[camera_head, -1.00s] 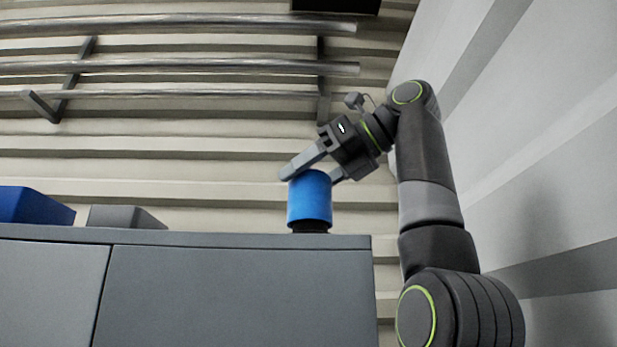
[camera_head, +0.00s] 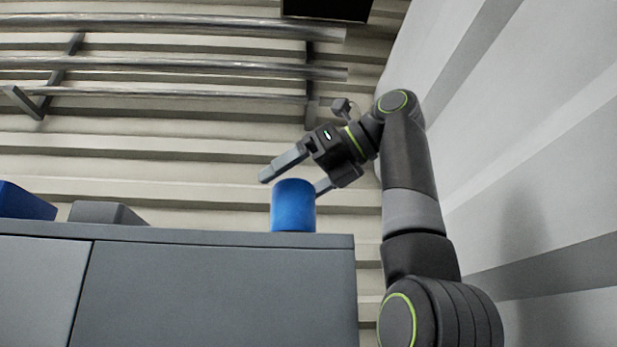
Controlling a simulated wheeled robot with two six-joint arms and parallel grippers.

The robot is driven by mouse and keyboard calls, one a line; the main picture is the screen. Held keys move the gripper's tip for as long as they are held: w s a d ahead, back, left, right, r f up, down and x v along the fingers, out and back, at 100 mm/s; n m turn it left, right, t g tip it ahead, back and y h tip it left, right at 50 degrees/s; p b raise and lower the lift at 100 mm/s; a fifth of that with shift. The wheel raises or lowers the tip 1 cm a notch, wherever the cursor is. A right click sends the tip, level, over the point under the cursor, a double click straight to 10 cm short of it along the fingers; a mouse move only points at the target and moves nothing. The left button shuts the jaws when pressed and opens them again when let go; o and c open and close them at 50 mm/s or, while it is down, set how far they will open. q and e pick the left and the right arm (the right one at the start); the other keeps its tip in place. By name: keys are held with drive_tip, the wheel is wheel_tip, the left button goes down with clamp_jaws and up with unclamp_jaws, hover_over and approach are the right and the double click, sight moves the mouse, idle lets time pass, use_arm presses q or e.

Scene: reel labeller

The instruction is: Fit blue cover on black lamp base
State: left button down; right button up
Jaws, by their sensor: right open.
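The blue cover (camera_head: 293,206) is an upright blue cylinder near the right end of the grey cabinet top. Its lower edge comes down to about the level of the cabinet's top edge. The black lamp base is not visible now; the cover hides the spot where it showed. My right gripper (camera_head: 291,182) is open around the top of the cover, one finger at its upper left and the other at its right side. Whether a finger still touches it I cannot tell. My left gripper is not in view.
The grey cabinet (camera_head: 215,295) fills the lower left. A blue box (camera_head: 22,203) and a grey block (camera_head: 106,213) stand on its left part. Metal rails (camera_head: 170,67) run along the ribbed wall behind. The cabinet top between block and cover looks clear.

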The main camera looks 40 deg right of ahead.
drive_tip(key=p+v, duration=0.3)
drive_tip(key=v, duration=1.4)
drive_tip(key=shift+s, duration=0.2)
drive_tip(key=shift+w+r, duration=0.1)
